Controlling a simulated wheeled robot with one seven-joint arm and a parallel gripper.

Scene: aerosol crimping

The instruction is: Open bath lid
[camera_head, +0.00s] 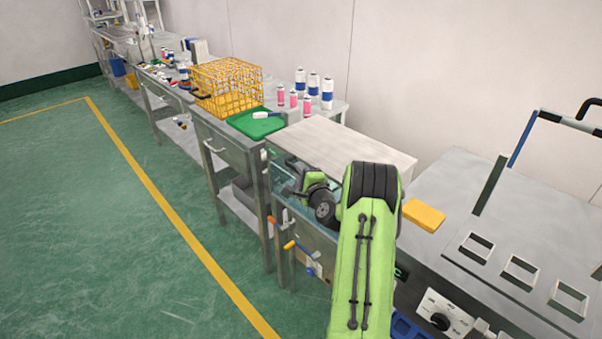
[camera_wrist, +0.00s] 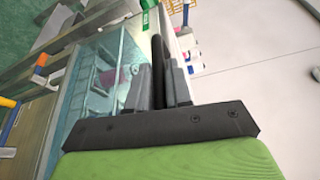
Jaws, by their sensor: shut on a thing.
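The bath (camera_head: 283,176) is a clear-walled, bluish tank on a stand, with a pale flat lid (camera_head: 345,147) over its top. The lid looks about level in the head view. My gripper (camera_head: 288,191) is at the front left side of the bath, below the lid's front edge. In the wrist view my gripper (camera_wrist: 159,85) is shut on a dark upright bar (camera_wrist: 158,48), which looks like the lid handle. The bath's clear wall (camera_wrist: 98,80) shows left of the fingers. My arm hides the bath's front right part in the head view.
A green tray (camera_head: 256,123) and a yellow wire basket (camera_head: 227,88) stand beyond the bath, with several bottles (camera_head: 313,84) behind. Orange and blue valve handles (camera_head: 290,245) stick out below the bath. A yellow block (camera_head: 424,215) lies right of my arm. The floor at left is clear.

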